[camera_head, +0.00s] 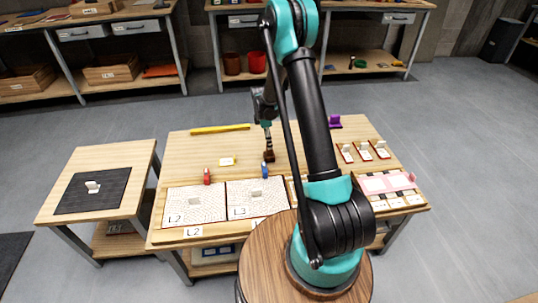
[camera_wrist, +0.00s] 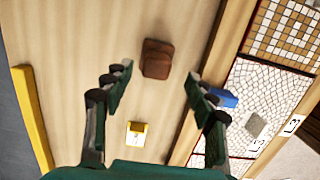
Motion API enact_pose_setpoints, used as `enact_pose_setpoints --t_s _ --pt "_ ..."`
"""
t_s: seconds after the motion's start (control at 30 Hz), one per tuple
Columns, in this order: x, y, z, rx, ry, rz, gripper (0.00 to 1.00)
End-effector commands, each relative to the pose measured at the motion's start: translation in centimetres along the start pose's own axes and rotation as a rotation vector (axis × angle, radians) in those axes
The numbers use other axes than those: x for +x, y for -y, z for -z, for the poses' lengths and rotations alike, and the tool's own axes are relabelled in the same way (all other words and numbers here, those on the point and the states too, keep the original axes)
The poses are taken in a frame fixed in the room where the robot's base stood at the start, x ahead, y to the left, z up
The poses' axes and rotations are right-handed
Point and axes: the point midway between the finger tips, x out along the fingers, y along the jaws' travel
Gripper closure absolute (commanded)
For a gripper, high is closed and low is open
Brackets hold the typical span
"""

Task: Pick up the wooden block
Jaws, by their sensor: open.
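The wooden block (camera_wrist: 157,58), dark reddish brown, lies on the bare table top in the wrist view, just beyond and between my fingertips. In the head view the brown block (camera_head: 269,157) sits near the middle of the table, directly below my gripper (camera_head: 267,138). My gripper (camera_wrist: 158,78) is open, its two fingers spread wide to either side, with nothing between them. I cannot tell the exact height of the fingertips above the block.
A blue item (camera_wrist: 222,97) stands near the right finger, by the mosaic panel (camera_wrist: 275,85). A small yellow item (camera_wrist: 136,133) and a yellow bar (camera_wrist: 32,115) lie on the table. A red item (camera_head: 207,176) stands left of the blue one. Wood around the block is clear.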

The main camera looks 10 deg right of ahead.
Motion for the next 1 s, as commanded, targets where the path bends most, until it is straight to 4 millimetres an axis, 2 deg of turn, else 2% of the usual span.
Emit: enact_pose_setpoints --t_s 0.27,0.57,0.87,1.0 --pt "1.9 -0.2 0.1 0.0 0.0 0.0 0.43" --pt "5.6 -0.5 0.4 0.001 0.0 0.0 0.43" --pt "6.1 -0.5 0.4 0.001 0.0 0.0 0.43" --pt "6.1 -0.5 0.4 0.001 0.0 0.0 0.58"
